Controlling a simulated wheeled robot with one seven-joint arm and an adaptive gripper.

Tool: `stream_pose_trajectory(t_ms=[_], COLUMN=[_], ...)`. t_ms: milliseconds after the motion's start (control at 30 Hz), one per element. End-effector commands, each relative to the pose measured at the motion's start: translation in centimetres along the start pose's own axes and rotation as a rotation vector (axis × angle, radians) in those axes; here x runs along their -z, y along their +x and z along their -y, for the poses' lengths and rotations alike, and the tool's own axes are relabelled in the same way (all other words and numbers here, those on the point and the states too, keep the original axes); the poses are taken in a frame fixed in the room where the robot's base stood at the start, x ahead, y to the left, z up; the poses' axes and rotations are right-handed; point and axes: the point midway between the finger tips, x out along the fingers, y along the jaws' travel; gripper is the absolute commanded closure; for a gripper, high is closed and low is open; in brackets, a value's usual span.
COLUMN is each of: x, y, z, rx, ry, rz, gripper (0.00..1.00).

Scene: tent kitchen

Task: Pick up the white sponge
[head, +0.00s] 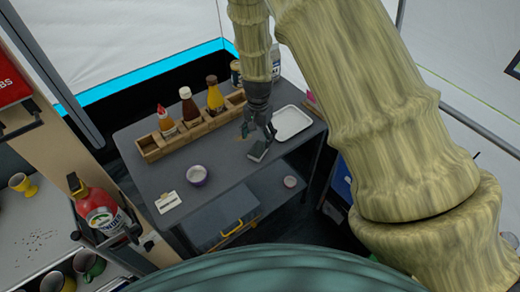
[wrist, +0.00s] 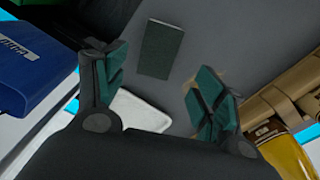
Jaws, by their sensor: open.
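A small rectangular pad, likely the sponge, lies on the grey table (head: 230,150). In the wrist view the pad (wrist: 161,50) shows a dark green top and a thin pale edge. In the head view the pad (head: 258,151) is small and grey, just below my gripper. My gripper (head: 262,130) points down above the table. In the wrist view my gripper (wrist: 155,93) is open, its two green-padded fingers wide apart with nothing between them. The pad lies beyond the fingertips, between their lines, and is not held.
A white tray (head: 292,122) lies right of the gripper. A wooden caddy (head: 152,150) holds sauce bottles to the left. A small bowl (head: 197,175) and a flat white item (head: 168,202) sit nearer the front left. A blue box (wrist: 25,60) shows in the wrist view.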

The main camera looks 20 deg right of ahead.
Motion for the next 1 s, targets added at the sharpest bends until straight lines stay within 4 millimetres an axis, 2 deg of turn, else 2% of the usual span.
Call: stream_pose_trajectory(t_ms=[167, 600, 933, 967, 1000], x=[-0.2, -0.8, -0.7, -0.7, -0.7], y=[0.7, 4.8, 5.2, 5.2, 5.2], z=[-0.2, -0.5, -0.5, -0.5, -0.5], rx=[-0.001, -0.001, 0.0, 0.0, 0.0], ry=[0.0, 0.001, 0.002, 0.002, 0.002], rz=[0.002, 0.001, 0.0, 0.0, 0.0], gripper=[0.3, 0.3, 0.3, 0.32, 0.39])
